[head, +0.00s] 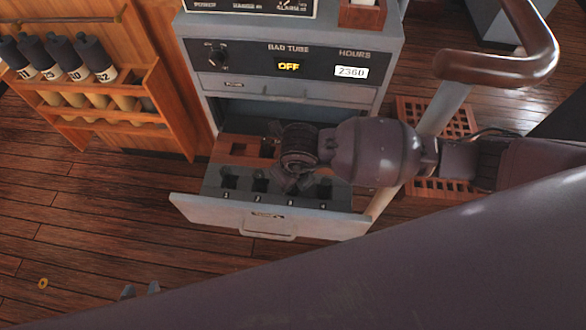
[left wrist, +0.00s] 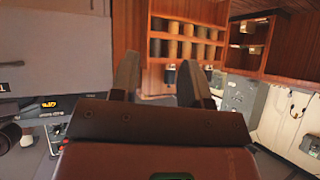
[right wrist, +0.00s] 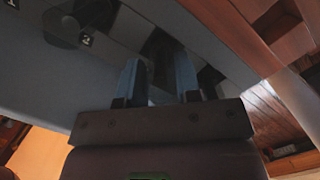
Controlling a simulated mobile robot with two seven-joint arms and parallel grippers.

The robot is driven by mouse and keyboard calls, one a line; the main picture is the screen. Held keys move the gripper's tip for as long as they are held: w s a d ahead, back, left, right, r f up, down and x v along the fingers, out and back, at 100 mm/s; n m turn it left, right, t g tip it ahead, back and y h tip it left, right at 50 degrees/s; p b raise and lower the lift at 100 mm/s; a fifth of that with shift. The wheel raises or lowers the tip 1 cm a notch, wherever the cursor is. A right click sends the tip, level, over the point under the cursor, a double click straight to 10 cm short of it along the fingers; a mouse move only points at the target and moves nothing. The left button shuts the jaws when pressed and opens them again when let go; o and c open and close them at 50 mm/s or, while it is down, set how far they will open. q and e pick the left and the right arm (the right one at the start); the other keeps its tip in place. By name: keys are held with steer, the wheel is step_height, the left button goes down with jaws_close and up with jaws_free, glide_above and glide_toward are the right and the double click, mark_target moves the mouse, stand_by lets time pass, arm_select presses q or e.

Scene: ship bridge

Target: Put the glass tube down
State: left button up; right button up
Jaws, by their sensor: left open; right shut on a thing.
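The open drawer (head: 200,207) has dark slots with small number labels, including 1 and 2. My right gripper (right wrist: 157,75) is down in the drawer. It is shut on the glass tube (right wrist: 160,62), which shows only dimly as a dark shape between the fingers. In the head view my right wrist covers the tube, so I cannot tell whether it sits in a slot. My left gripper (left wrist: 163,78) is open and empty; in the head view only its fingertips (head: 139,290) show at the bottom, far from the drawer.
The grey cabinet (head: 290,90) above the drawer carries a "BAD TUBE" panel reading OFF and an hours display. A wooden rack (head: 105,110) with several dark-topped tubes stands left. A brown handrail (head: 500,68) rises at the right.

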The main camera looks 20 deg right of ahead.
steer(key=shift+w+d+f, duration=0.1)
steer(key=shift+w+f, duration=0.1)
steer(key=shift+f, duration=0.3)
steer(key=shift+s+r, duration=0.1)
arm_select(q)
steer(key=shift+w+d+r, duration=0.2)
steer(key=shift+w+d, duration=0.2)
steer(key=shift+w, duration=0.3)
arm_select(e)
steer(key=o, duration=1)
steer(key=r+p, duration=0.1)
steer(key=r, duration=0.2)
steer(key=s+r+p, duration=0.1)
steer(key=r, duration=0.6)
steer(key=shift+s+d+r+p, duration=0.15)
steer(key=shift+s+d+p, duration=0.05)
steer(key=shift+p, duration=0.2)
arm_select(q)
steer(key=shift+s+a+r, duration=0.1)
steer(key=shift+s+r, duration=0.05)
steer(key=shift+r, duration=0.35)
steer(key=shift+s+a+r, duration=0.1)
steer(key=shift+s+r, duration=0.05)
steer(key=shift+r, duration=0.35)
arm_select(e)
steer(key=shift+s+r, duration=0.2)
steer(key=shift+r, duration=0.65)
